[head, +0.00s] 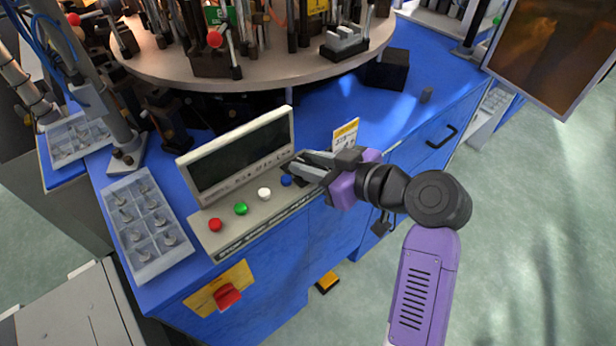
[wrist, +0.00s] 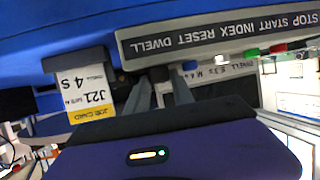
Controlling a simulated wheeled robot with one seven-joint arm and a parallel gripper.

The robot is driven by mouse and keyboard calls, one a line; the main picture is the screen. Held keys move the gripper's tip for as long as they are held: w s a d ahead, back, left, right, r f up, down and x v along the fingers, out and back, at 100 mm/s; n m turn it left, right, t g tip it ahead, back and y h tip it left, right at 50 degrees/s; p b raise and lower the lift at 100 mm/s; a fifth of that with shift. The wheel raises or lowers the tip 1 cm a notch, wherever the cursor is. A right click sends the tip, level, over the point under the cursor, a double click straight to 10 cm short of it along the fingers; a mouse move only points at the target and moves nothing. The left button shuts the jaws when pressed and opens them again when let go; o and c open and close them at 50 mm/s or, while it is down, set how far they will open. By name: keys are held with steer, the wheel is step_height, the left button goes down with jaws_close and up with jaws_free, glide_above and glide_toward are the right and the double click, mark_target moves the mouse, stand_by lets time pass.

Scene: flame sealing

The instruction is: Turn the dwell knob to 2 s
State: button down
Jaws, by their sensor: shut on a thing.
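The control panel (head: 225,233) is a beige console with a dark screen (head: 245,155) and a row of coloured buttons. My gripper (head: 298,168) reaches in from the right to the panel's right end, just beyond the blue button (head: 286,181). In the wrist view my gripper (wrist: 160,92) has its fingers closed around the dark dwell knob (wrist: 158,74), below the upside-down DWELL lettering. The fingers mostly hide the knob in the head view. Its pointer setting cannot be read. Scale marks near the knob show only partly and upside down in the wrist view.
A job card (wrist: 85,92) reading J21 and 4 S stands beside the panel; it also shows in the head view (head: 345,134). A parts tray (head: 146,222) lies left of the panel. A red knob (head: 228,296) is on the cabinet front. A round turntable (head: 290,70) stands behind.

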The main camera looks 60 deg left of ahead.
steer(key=n+g+b, duration=0.1)
steer(key=b, duration=0.1)
steer(key=n+g+h+b, duration=0.1)
steer(key=n+g+b, duration=0.1)
steer(key=n+g+h+b, duration=0.1)
steer(key=b, duration=0.1)
steer(key=shift+w+a+f+b, duration=0.15)
steer(key=shift+w+f+b, duration=0.15)
steer(key=shift+w+f, duration=0.1)
steer(key=n+g+h+b, duration=0.3)
steer(key=b, duration=0.2)
steer(key=shift+a+r, duration=0.1)
steer(key=shift+r, duration=0.05)
steer(key=shift+a+n+g+h+b, duration=0.1)
steer(key=shift+n+g+h+b, duration=0.4)
steer(key=shift+n+b, duration=0.6)
steer(key=c, duration=1.4)
jaws_free()
steer(key=shift+r, duration=0.1)
